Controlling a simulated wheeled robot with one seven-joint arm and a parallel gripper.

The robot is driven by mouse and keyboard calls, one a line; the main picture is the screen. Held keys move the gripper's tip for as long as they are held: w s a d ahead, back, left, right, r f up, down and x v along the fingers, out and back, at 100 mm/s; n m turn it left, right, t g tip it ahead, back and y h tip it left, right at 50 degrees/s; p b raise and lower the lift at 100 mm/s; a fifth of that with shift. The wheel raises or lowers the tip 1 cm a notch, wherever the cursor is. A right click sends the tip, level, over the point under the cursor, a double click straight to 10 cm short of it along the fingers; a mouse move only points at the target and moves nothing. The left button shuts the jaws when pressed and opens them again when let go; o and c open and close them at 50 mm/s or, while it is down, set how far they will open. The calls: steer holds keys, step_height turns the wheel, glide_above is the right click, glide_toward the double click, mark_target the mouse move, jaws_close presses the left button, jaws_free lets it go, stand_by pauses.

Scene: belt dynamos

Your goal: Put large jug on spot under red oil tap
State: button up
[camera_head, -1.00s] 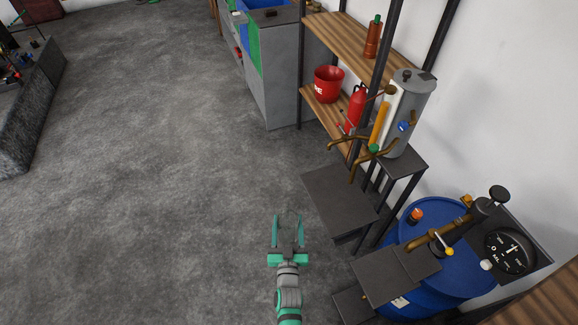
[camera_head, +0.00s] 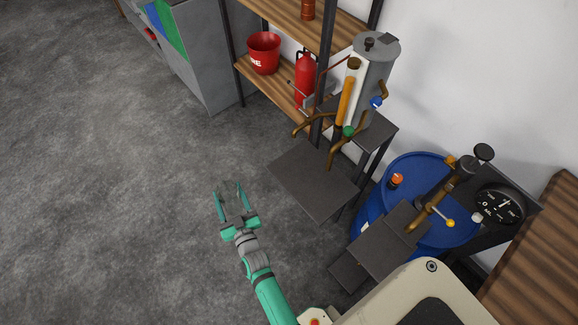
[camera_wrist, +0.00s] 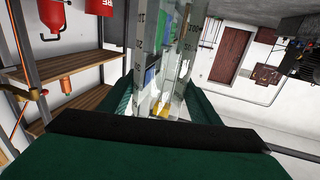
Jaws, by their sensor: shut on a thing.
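My gripper (camera_head: 229,188) is held out over the bare floor, left of the dark metal platforms. It is shut on a clear jug (camera_wrist: 146,60) with dark graduation marks, seen close up between the fingers in the wrist view. The jug is barely visible in the head view, and I cannot judge its full size. A dark square platform (camera_head: 310,182) lies to the right of my gripper, below brass taps (camera_head: 315,125). Another dark platform (camera_head: 385,245) is below the brass tap with a yellow handle (camera_head: 450,223). I cannot tell which is the red oil tap.
A blue barrel (camera_head: 440,175) with an orange cap stands at the right, near a gauge (camera_head: 500,206). A grey cylinder tank (camera_head: 376,65) stands behind the taps. Wooden shelves (camera_head: 275,92) hold a red bucket (camera_head: 263,52) and a red extinguisher (camera_head: 305,75). The floor at left is clear.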

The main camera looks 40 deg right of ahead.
steer(key=s+d+m+g+h, duration=0.2)
steer(key=s+d+m+h, duration=0.15)
steer(key=s+d, duration=0.4)
steer(key=s+d+m+g+h, duration=0.2)
steer(key=s+d+h, duration=0.25)
steer(key=d, duration=0.55)
steer(key=f+x, duration=0.2)
steer(key=x, duration=1.6)
steer(key=shift+w+f, duration=0.2)
steer(key=shift+f, duration=0.2)
steer(key=shift+m, duration=0.25)
steer(key=o, duration=1.4)
steer(key=shift+f, duration=0.15)
steer(key=v, duration=1.2)
